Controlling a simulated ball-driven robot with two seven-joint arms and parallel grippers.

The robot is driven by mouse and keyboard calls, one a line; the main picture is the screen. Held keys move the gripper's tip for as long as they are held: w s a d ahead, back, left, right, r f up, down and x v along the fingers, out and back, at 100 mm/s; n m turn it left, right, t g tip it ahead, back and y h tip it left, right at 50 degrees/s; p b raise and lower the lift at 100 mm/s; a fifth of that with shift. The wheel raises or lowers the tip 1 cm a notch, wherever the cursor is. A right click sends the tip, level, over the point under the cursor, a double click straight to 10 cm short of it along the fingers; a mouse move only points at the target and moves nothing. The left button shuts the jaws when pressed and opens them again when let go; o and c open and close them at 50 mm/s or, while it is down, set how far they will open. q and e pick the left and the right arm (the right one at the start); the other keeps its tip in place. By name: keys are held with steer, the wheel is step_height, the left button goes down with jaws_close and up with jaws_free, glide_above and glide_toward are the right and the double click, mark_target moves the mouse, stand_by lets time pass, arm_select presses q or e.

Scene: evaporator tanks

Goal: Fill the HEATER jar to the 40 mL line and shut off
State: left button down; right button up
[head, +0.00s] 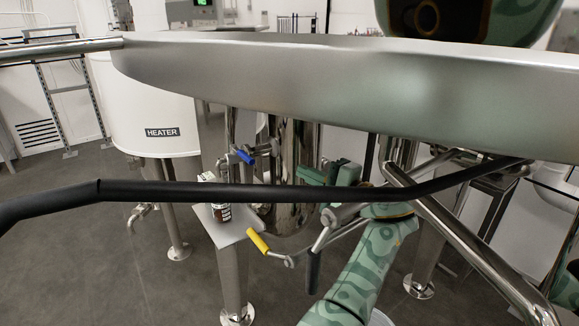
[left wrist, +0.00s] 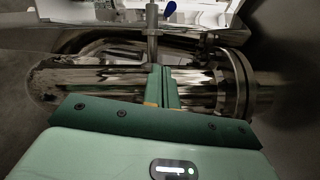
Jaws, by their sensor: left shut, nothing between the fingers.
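The white HEATER tank (head: 150,110) stands at the left of the head view with its label on the front. A small jar or bottle with dark contents (head: 223,213) stands on a metal shelf, partly hidden by a black bar; I cannot read its level. A blue valve handle (head: 243,156) is above and right of it, and also shows in the left wrist view (left wrist: 170,8). A yellow handle (head: 258,240) is below right of the shelf. My left gripper (head: 308,173) is shut and empty by the steel cylinder; its fingers (left wrist: 161,84) are together in the left wrist view. My right gripper is not visible.
A large steel pan (head: 350,85) spans the top of the head view. The black bar (head: 200,191) crosses in front of the shelf (head: 232,231). The steel cylinder (left wrist: 100,88) lies close to my fingers. Grey floor is open at lower left.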

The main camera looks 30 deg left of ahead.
mark_target(242, 154)
arm_select(q)
steer(key=s+a+r, duration=0.1)
steer(key=s+a, duration=0.1)
steer(key=a, duration=0.8)
steer(key=shift+s+a, duration=0.15)
steer(key=shift+r, duration=0.15)
